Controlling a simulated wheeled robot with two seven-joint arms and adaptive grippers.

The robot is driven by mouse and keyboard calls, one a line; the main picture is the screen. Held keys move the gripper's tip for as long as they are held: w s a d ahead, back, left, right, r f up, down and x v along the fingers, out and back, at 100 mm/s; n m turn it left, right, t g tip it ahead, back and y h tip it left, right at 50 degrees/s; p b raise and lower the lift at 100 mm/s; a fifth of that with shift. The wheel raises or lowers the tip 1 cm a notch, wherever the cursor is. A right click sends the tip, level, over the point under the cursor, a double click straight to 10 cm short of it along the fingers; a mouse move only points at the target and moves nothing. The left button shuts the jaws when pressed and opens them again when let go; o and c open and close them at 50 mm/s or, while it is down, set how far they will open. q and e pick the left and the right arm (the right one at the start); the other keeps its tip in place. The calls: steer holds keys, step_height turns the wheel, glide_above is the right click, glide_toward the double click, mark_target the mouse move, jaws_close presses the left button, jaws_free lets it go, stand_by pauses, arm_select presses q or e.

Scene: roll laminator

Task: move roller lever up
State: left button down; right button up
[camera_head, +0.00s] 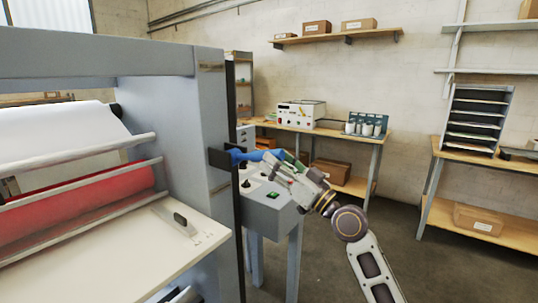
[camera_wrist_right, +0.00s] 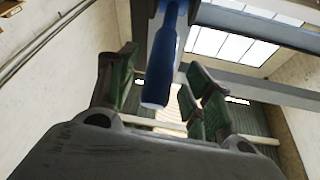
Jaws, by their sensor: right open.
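The roller lever (camera_head: 256,154) is a blue handle on the right side of the laminator (camera_head: 208,130), sticking out to the right from a dark bracket (camera_head: 217,157). It lies about level in the head view. My right gripper (camera_head: 283,163) is at the lever's free end. In the right wrist view the blue lever (camera_wrist_right: 163,62) hangs down from the top of the picture into the gap between the green fingers of my right gripper (camera_wrist_right: 160,92), which are open on both sides of it. Whether a finger touches the lever I cannot tell. My left gripper is not in view.
A grey control box (camera_head: 262,205) with a green switch stands below my right gripper, close to the laminator. The laminator's pale feed table (camera_head: 140,250) and red roller (camera_head: 80,205) are at left. Workbenches (camera_head: 345,132) stand behind; the floor at right is mostly free.

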mark_target(251, 157)
steer(key=shift+x, duration=1.4)
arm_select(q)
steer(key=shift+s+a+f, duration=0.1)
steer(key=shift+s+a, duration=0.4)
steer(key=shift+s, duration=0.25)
arm_select(e)
steer(key=shift+w+a+r, duration=0.1)
steer(key=shift+a, duration=0.05)
steer(key=c, duration=0.5)
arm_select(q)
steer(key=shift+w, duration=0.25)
arm_select(e)
jaws_close()
